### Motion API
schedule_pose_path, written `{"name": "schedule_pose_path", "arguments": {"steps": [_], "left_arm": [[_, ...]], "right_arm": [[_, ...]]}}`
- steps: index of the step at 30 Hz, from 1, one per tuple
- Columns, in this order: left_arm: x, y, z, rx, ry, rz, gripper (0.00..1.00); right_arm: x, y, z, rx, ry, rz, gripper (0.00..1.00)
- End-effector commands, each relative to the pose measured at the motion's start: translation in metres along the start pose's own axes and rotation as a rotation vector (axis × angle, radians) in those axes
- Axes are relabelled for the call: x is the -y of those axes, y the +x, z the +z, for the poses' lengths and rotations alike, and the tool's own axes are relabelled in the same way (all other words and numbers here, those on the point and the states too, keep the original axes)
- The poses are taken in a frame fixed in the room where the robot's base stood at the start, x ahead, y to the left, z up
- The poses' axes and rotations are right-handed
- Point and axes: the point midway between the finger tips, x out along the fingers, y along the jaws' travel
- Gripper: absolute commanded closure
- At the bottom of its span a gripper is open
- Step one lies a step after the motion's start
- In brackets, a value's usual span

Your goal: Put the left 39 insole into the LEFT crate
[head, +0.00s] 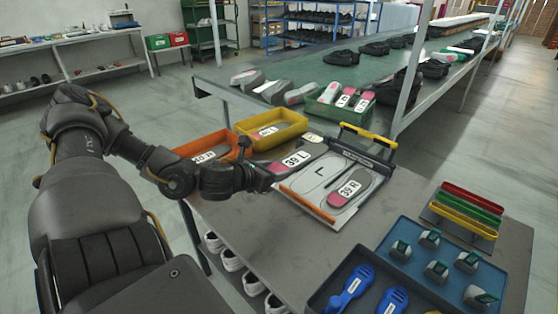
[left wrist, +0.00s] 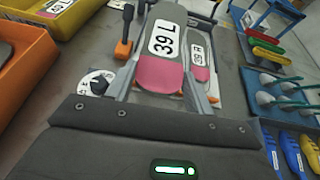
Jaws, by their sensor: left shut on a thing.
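The 39 L insole (head: 299,157), grey with a pink heel and a white label, is held in my left gripper (head: 270,172). In the left wrist view the insole (left wrist: 172,25) points away from me, with its pink end between the fingers (left wrist: 163,90). It is over the left edge of a white board (head: 309,202) marked L; a gap below it is hard to judge. The 39 R insole (head: 350,188) lies on the board's right side. A yellow crate (head: 290,137) behind holds an insole labelled L. I cannot read which crate is named LEFT.
An orange crate (head: 222,137) with an R-labelled insole stands left of the yellow one. A green crate (head: 365,113) with several insoles is on the conveyor. Coloured trays (head: 467,210) and a blue tray (head: 402,262) of tools stand at the right.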

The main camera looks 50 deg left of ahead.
Motion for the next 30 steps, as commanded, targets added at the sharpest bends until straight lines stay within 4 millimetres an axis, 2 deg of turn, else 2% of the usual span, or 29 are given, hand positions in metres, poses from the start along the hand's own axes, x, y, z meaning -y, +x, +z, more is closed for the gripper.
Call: {"name": "schedule_pose_path", "arguments": {"steps": [10, 20, 26, 30], "left_arm": [[-0.002, -0.008, 0.001, 0.001, -0.002, 0.004, 0.70], [-0.009, 0.001, 0.003, 0.009, -0.059, 0.117, 0.70], [0.004, 0.013, 0.003, 0.007, -0.079, 0.170, 0.70], [0.021, 0.022, 0.005, 0.006, -0.086, 0.184, 0.70]], "right_arm": [[-0.002, 0.001, 0.008, 0.004, -0.002, 0.002, 0.64], [-0.002, 0.001, 0.007, 0.003, -0.001, 0.002, 0.64], [-0.002, 0.001, 0.007, 0.003, -0.001, 0.002, 0.64], [-0.002, 0.001, 0.007, 0.004, -0.001, 0.002, 0.64]]}}
